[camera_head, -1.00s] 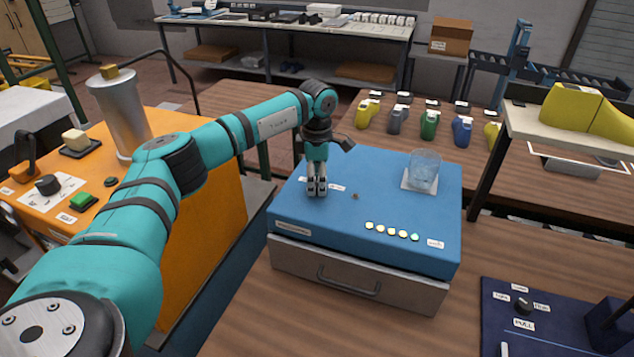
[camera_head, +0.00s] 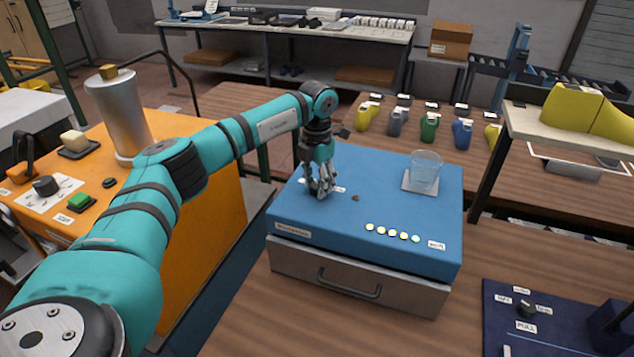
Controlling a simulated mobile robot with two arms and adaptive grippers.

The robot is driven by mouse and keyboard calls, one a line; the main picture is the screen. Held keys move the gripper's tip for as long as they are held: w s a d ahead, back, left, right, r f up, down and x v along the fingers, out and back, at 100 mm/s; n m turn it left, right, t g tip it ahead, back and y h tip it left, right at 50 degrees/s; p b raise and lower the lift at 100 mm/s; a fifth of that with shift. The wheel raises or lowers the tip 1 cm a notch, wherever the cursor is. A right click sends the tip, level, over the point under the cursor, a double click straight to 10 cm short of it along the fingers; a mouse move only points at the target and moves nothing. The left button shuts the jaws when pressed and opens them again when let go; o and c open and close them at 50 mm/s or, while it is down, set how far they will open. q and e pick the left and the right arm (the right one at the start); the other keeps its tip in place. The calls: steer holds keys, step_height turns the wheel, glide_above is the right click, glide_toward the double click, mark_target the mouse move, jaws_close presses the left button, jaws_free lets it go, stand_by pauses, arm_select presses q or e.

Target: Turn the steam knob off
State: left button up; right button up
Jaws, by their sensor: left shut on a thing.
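The blue steamer-like box (camera_head: 400,205) stands on the wooden table, with a grey drawer front below its top. My left gripper (camera_head: 321,194) points down at the left part of its blue top, beside a small white label. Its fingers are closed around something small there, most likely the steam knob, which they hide. The knob's pointer and the label's words cannot be read. My right gripper is not in view.
A glass beaker (camera_head: 425,170) stands on a pale pad at the box's right, and a row of small lights (camera_head: 391,232) lies along its front. An orange machine (camera_head: 205,215) stands left, partly behind my arm. A dark blue panel (camera_head: 510,325) is at lower right.

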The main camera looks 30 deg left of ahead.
arm_select(q)
steer(key=shift+w+r+n, duration=0.1)
steer(key=shift+n, duration=0.5)
steer(key=o, duration=1.2)
steer(key=shift+c, duration=0.2)
step_height(320, 180, up, 12)
